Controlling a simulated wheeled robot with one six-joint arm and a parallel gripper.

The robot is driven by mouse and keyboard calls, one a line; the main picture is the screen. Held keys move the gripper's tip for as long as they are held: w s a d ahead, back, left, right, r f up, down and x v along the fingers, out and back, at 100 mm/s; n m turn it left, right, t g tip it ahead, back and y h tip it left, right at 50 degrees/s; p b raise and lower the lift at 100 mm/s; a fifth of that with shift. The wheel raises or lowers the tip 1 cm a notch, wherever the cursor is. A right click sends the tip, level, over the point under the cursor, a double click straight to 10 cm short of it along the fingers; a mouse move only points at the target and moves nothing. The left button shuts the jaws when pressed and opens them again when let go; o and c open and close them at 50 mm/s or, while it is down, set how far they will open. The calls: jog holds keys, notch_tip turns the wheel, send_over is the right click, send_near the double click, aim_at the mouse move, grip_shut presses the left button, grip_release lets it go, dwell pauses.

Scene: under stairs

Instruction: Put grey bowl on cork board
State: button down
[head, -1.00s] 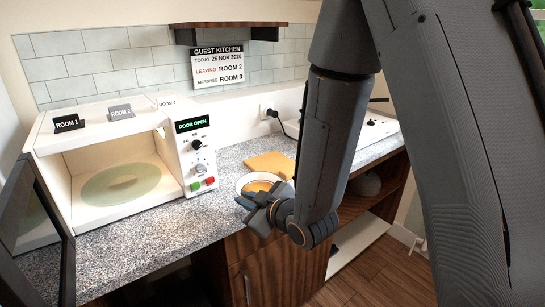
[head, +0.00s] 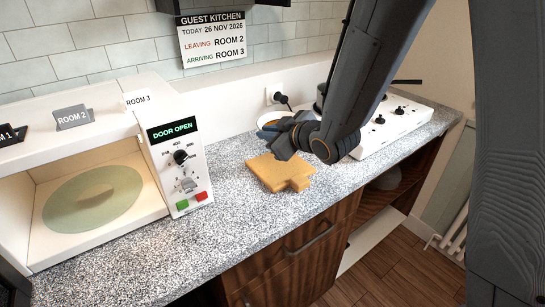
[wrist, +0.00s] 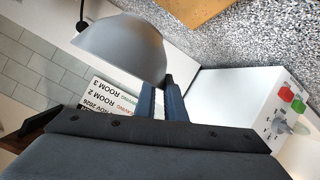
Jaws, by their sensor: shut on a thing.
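The grey bowl (wrist: 122,47) is held at its rim by my gripper (wrist: 163,98), which is shut on it in the wrist view. The bowl appears raised off the counter, behind or above the cork board in the picture. The cork board (head: 270,172) lies flat on the speckled counter, tan with a stub at its front right corner. A part of the board (wrist: 195,8) shows at the top of the wrist view.
A white microwave (head: 165,195) with its door open stands at the left, a plate (head: 93,200) inside. A white hob (head: 400,128) is at the right. A socket with a plug (head: 278,97) is on the back wall. Counter around the board is clear.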

jog(key=shift+f+p, duration=0.8)
jog(key=shift+f, duration=3.4)
jog(key=shift+f, duration=0.2)
jog(key=c, duration=1.8)
grip_release()
jog(key=shift+r, duration=0.1)
jog(key=shift+s+d+r, duration=0.1)
jog(key=shift+s+r, duration=0.05)
jog(key=shift+r, duration=0.05)
jog(key=p+v, duration=0.5)
jog(key=v, duration=0.6)
jog(key=shift+s+d, duration=0.2)
jog(key=shift+s, duration=0.1)
